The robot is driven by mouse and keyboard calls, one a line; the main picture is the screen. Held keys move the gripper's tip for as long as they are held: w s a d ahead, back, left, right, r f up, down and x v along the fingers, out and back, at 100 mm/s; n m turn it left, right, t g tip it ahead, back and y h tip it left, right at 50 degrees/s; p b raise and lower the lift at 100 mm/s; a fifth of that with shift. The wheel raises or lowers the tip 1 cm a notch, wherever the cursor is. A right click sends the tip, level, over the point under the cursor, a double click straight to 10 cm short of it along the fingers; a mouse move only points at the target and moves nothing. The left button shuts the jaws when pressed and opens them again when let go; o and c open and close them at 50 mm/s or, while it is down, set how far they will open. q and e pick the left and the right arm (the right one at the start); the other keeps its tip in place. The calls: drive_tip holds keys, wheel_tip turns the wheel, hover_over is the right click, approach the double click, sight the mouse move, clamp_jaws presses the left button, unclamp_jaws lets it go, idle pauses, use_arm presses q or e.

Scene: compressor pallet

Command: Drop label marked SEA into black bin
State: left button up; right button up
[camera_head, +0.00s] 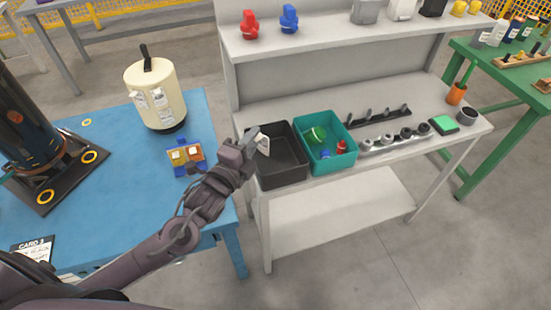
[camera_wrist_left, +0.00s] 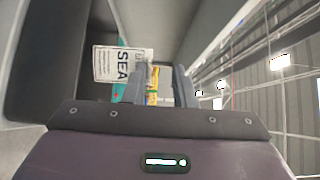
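The label marked SEA (camera_wrist_left: 122,64) is white with dark lettering and shows just beyond and beside one finger of my left gripper (camera_wrist_left: 162,82) in the left wrist view. In the head view the white label (camera_head: 263,144) is at the tip of my left gripper (camera_head: 256,140), over the left part of the black bin (camera_head: 284,183). The fingers stand apart, with background visible between them; whether the label still touches one is unclear. The visible bin floor is empty. My right gripper is not in view.
A teal bin (camera_head: 335,168) with green, blue and red parts adjoins the black bin on the grey shelf (camera_head: 400,145). A blue table (camera_head: 120,205) at left holds a cream tank (camera_head: 157,90) and a blue-orange part (camera_head: 186,155). An upper shelf (camera_head: 330,34) overhangs behind.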

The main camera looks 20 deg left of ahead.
use_arm(q)
drive_tip(key=s, duration=0.3)
drive_tip(key=shift+s+a, duration=0.3)
drive_tip(key=shift+a, duration=0.05)
drive_tip(key=shift+s, duration=0.1)
